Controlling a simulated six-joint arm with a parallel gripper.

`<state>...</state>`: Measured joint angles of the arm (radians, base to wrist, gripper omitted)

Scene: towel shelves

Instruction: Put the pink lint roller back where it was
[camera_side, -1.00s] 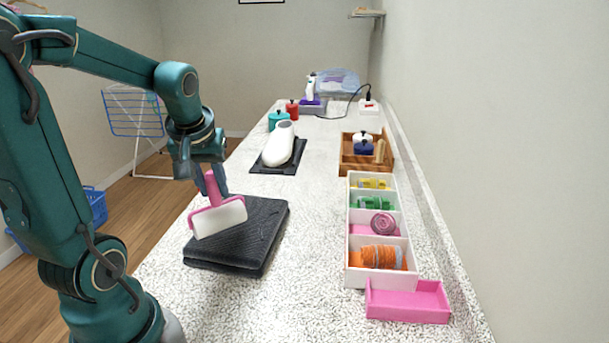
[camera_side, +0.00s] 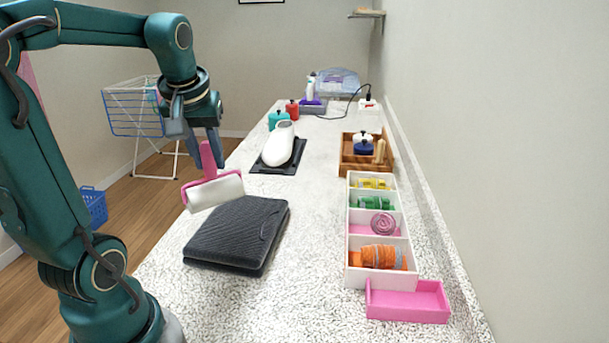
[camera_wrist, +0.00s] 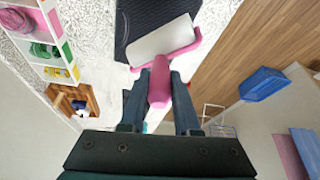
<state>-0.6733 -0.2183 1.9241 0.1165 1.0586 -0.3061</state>
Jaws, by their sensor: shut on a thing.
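The pink lint roller (camera_side: 214,190) has a pink handle and frame and a white roll. My gripper (camera_side: 208,148) is shut on its handle and holds it with the roll hanging down. In the side view the roll appears above the left back part of the folded dark grey cloth (camera_side: 238,233), apart from it. In the wrist view the lint roller (camera_wrist: 165,50) points away from my gripper (camera_wrist: 160,84), with the dark cloth (camera_wrist: 145,14) behind the roll. A pink open tray (camera_side: 407,301) lies empty at the front right of the counter.
A white divided box (camera_side: 354,257) with coloured rolls stands behind the pink tray. A wooden tray (camera_side: 346,155) with jars is farther back. A white iron (camera_side: 280,144) rests on a dark pad (camera_side: 297,160). The middle of the speckled counter (camera_side: 307,220) is clear.

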